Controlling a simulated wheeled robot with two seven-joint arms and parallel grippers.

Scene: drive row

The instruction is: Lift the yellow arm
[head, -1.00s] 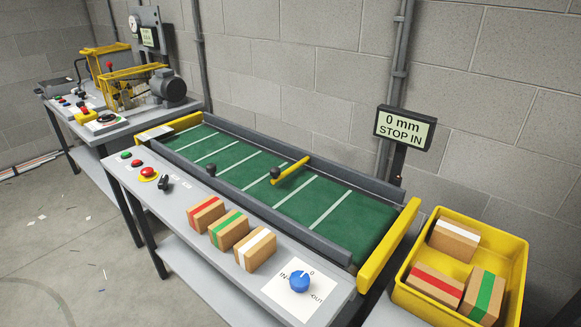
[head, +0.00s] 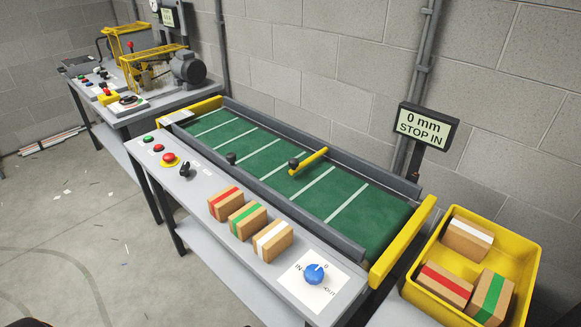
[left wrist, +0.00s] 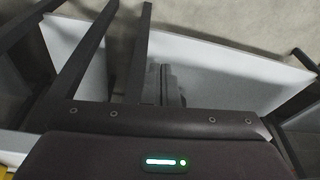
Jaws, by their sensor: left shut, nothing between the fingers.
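The yellow arm (head: 312,161) is a short bar with a black knob (head: 294,163) at its near end. It lies across part of the green conveyor belt (head: 345,215) in the head view, toward the belt's far side. My left gripper (left wrist: 165,85) shows only in the left wrist view. It is shut and empty, with grey table surfaces and dark legs beyond it. It is apart from the yellow arm, which is not in that view. My right gripper is in neither view.
The near ledge holds buttons, a black lever (head: 185,168), three striped boxes (head: 247,221) and a blue dial (head: 314,274). A display (head: 427,127) reads "0 mm STOP IN". A yellow bin (head: 527,250) with boxes stands right. The belt is empty of boxes; floor at left is mostly clear.

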